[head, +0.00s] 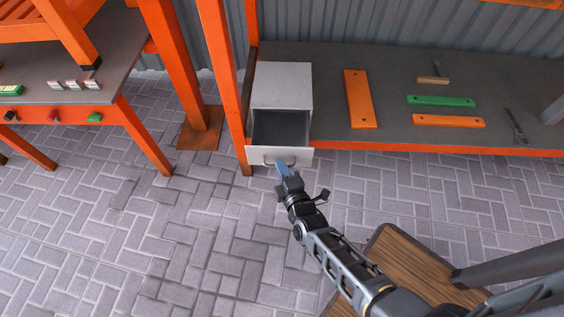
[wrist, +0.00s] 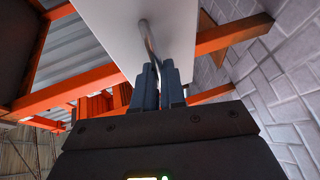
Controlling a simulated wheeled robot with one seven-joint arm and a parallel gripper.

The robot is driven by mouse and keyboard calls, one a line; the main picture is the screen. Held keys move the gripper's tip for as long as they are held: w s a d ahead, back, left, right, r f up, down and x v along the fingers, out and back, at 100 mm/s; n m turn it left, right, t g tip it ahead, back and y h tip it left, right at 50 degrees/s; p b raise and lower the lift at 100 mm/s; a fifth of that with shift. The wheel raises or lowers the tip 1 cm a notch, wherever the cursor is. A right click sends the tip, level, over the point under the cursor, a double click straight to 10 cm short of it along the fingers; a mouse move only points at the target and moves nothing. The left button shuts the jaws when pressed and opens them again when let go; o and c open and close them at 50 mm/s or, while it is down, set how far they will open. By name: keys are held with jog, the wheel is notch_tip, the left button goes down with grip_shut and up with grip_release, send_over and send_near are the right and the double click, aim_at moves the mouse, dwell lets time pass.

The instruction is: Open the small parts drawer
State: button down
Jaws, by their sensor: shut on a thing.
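The small parts drawer (head: 279,154) is a white-fronted drawer in a small white cabinet (head: 282,85) on the grey workbench shelf. It stands pulled out toward me, and its dark inside shows and looks empty. A grey bar handle (head: 288,162) is on its front. My gripper (head: 283,168) is at the drawer front, shut on the handle. In the wrist view the two blue-grey fingers (wrist: 158,82) close around the lower end of the bar handle (wrist: 150,45), with the white drawer front (wrist: 115,25) behind it.
On the workbench (head: 395,90) lie an orange plank (head: 359,99), a green plank (head: 441,101), another orange plank (head: 448,121) and a hammer (head: 435,76). An orange post (head: 222,70) stands just left of the cabinet. The paved floor (head: 200,250) before the drawer is clear.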

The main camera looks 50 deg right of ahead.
jog(key=c, duration=1.2)
grip_release()
jog(key=p+v, duration=0.2)
jog(key=v, duration=0.5)
jog(key=shift+s+a, duration=0.2)
jog(key=shift+s, duration=0.15)
jog(key=shift+a, duration=0.1)
